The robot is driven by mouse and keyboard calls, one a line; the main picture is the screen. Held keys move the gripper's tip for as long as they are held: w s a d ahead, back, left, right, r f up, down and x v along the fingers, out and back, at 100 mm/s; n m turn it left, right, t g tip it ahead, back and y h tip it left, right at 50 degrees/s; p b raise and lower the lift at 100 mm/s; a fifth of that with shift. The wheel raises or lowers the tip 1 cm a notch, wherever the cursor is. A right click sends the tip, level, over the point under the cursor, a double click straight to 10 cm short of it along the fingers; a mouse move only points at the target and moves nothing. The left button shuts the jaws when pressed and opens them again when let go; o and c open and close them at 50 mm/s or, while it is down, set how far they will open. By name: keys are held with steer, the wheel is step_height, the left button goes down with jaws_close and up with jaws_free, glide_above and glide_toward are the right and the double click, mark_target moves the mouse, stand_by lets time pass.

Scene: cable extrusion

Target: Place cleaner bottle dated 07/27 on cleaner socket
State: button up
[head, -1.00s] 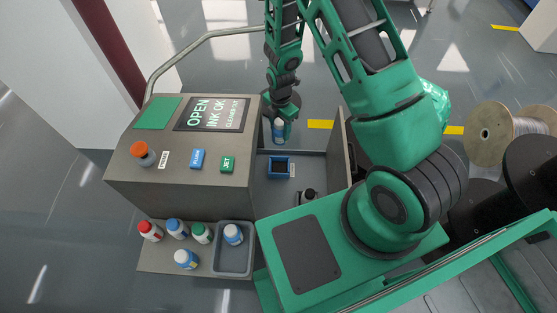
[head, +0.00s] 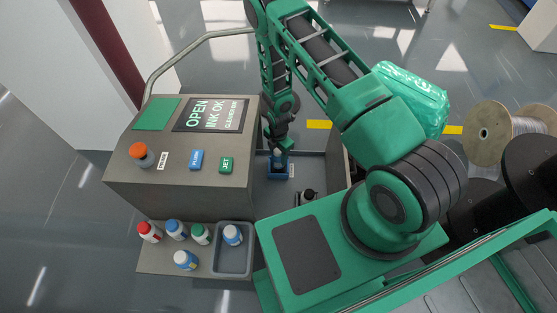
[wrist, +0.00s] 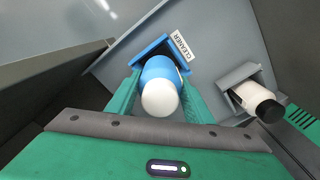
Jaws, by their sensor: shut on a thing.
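My gripper (head: 278,150) is shut on a blue bottle with a white cap (wrist: 159,88). In the wrist view the bottle stands between the green fingers, directly over or in the blue cleaner socket (wrist: 147,52); how deep it sits cannot be told. The CLEANER label (wrist: 181,46) is beside the socket. In the head view the blue socket (head: 287,172) shows just around the bottle's lower end, and my gripper hides much of the bottle. The date on the bottle is not readable.
A white bottle with a black cap (wrist: 256,101) sits in a grey holder right of the socket. The printer console (head: 185,190) stands left of the bay. Several bottles and a grey tray (head: 233,262) stand on a front shelf. The bay walls are close around my gripper.

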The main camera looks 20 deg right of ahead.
mark_target(279, 160)
steer(key=shift+f, duration=1.9)
steer(key=o, duration=1.2)
